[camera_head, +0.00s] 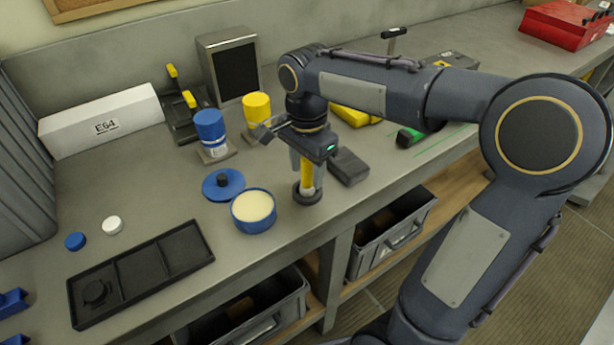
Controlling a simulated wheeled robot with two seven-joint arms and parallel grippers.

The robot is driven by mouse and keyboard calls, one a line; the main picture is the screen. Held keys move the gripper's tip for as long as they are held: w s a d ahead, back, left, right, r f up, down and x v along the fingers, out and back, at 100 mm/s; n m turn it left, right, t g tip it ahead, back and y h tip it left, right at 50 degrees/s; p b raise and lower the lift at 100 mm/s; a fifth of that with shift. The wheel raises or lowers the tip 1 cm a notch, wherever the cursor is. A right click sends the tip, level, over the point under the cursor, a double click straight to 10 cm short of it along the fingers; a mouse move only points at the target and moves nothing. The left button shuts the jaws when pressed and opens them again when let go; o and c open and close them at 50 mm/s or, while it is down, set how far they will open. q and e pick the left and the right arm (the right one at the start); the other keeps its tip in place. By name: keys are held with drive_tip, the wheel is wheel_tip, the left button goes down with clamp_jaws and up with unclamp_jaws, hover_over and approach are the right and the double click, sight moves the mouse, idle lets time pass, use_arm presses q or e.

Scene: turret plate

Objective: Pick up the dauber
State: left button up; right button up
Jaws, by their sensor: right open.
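The dauber (307,177) appears to be the upright yellow-handled piece standing in a dark round base on the bench near its front edge. My right gripper (306,168) points down over it, open, with pale fingers on either side of the yellow handle. The gripper body hides the top of the handle, and I cannot tell whether the fingers touch it. My left gripper is not in view.
An open blue tin of cream paste (253,209) stands close left of the dauber, with a blue lid (223,184) behind it. A dark block (348,166) lies to the right. Blue (210,130) and yellow (257,107) containers stand behind. A black tray (142,272) lies front left.

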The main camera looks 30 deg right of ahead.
drive_tip(key=shift+f, duration=0.15)
clamp_jaws()
idle(0.4)
drive_tip(key=shift+r, duration=0.7)
drive_tip(key=s+a+r, duration=0.4)
drive_tip(key=s+r, duration=0.7)
drive_tip(key=s, duration=0.2)
drive_tip(key=shift+s+a+r, duration=0.15)
drive_tip(key=shift+s+r, duration=0.05)
drive_tip(key=shift+r, duration=0.1)
